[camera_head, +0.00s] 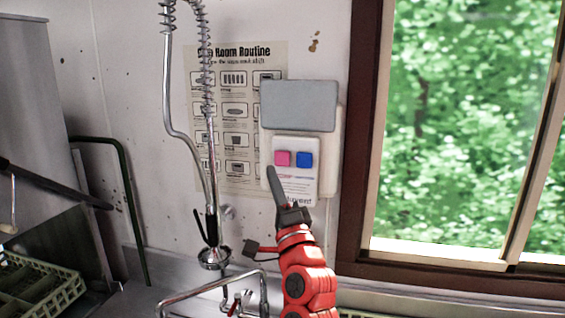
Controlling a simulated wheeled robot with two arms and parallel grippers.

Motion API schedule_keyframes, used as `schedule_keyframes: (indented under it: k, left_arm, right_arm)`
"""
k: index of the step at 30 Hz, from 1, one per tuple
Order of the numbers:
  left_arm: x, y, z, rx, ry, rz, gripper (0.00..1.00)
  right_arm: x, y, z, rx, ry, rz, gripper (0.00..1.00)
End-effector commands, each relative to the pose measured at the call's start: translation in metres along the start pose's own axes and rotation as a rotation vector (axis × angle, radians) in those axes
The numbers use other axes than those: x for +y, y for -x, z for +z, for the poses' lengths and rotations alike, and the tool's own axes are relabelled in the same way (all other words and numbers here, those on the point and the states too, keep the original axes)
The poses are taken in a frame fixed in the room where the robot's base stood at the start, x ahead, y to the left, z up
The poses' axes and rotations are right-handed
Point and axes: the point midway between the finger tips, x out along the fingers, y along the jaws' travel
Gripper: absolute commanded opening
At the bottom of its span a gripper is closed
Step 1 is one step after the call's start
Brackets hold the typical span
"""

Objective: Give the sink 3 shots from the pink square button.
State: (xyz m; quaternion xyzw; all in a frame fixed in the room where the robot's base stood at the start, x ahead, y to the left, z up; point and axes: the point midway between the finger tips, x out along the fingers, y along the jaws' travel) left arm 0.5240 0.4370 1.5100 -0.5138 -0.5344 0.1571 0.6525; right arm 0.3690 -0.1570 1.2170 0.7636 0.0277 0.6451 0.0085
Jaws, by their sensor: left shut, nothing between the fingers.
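The pink square button (282,158) is on the left of a small white panel (299,190) on the back wall. A blue square button (304,159) sits right beside it. A grey plate (298,106) is above both. My left gripper (271,170) is shut and empty, its tip pointing up just below and left of the pink button. I cannot tell whether the tip touches the panel. The sink lies at the bottom under a chrome faucet (215,289), mostly out of view. My right gripper is not in view.
A spring-hose sprayer (209,130) hangs left of the panel, in front of a wall poster (236,60). A window with a dark frame (356,150) is on the right. A green dish rack (38,285) stands at the lower left.

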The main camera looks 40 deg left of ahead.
Motion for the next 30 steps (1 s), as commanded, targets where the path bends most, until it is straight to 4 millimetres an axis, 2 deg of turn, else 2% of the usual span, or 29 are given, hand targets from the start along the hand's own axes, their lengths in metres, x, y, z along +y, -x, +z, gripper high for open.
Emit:
schedule_keyframes:
  k: [9, 15, 30]
  left_arm:
    - [0.025, -0.029, -0.023, 0.001, 0.003, 0.0, 0.0]
    - [0.033, -0.042, -0.032, 0.0, 0.0, 0.002, 0.0]
    - [0.033, -0.046, -0.035, 0.002, 0.002, 0.0, 0.0]
  right_arm:
    - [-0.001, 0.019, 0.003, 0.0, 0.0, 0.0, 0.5]
    - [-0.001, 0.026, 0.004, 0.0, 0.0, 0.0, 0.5]
    - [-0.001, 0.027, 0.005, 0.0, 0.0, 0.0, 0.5]
